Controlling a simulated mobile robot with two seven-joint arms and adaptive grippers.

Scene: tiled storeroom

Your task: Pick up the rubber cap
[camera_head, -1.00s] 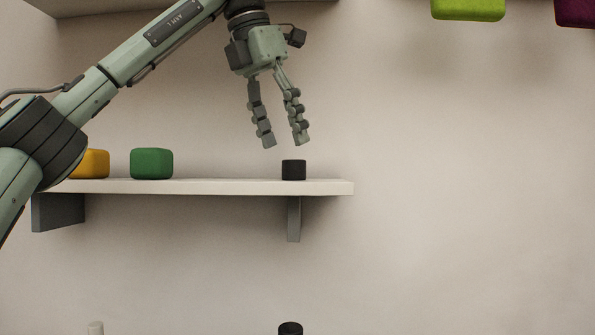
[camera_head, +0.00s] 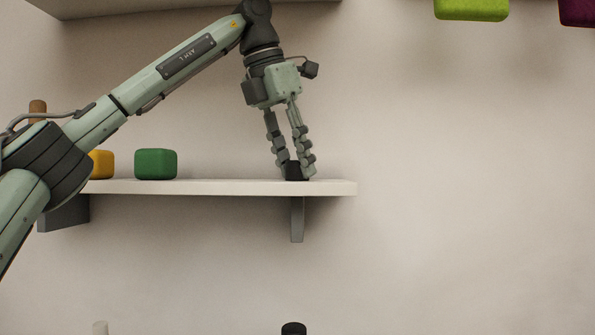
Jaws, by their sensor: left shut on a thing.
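The rubber cap (camera_head: 294,172) is a small black cylinder upright on the wall shelf (camera_head: 230,187), near the shelf's right end. My left gripper (camera_head: 295,172) points down over it from above. Its two jointed fingers are shut on the cap, one on each side, and hide part of it. The cap still appears to be at shelf level. My right gripper is not in view.
A green block (camera_head: 156,164) and a yellow block (camera_head: 102,164) stand on the shelf to the left. A brown cylinder (camera_head: 38,110) shows behind my arm. Green (camera_head: 471,9) and purple (camera_head: 580,11) blocks show at top right. A black-topped object (camera_head: 293,328) is below.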

